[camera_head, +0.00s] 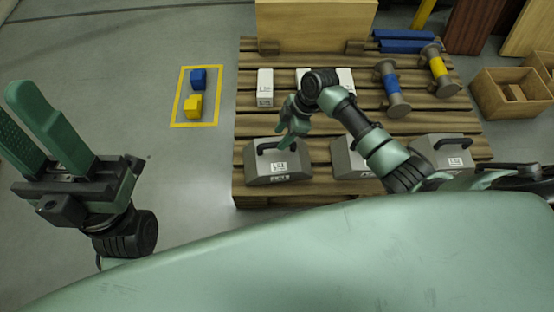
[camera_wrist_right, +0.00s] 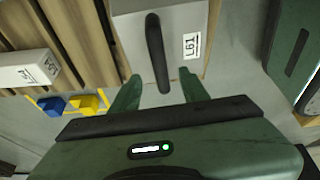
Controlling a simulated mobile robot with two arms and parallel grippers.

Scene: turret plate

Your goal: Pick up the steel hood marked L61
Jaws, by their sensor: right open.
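The steel hood marked L61 (camera_wrist_right: 185,18) is a grey box with a black bar handle (camera_wrist_right: 156,50) and a white label. In the head view it appears to be the leftmost grey hood (camera_head: 262,172) at the pallet's front edge; its label is too small there to read surely. My right gripper (camera_head: 286,142) is just above it. In the right wrist view the open fingers (camera_wrist_right: 160,86) lie either side of the handle's near end, with nothing gripped; I cannot tell if they touch it. My left gripper (camera_head: 42,135) is open and empty at the far left, away from the pallet.
Two more grey hoods (camera_head: 350,162) (camera_head: 428,152) stand to the right along the wooden pallet (camera_head: 243,128). White boxes (camera_head: 265,86) and blue and yellow spools (camera_head: 391,85) (camera_head: 437,66) stand behind. Blue and yellow blocks (camera_head: 198,78) (camera_head: 193,106) sit inside a yellow floor outline.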

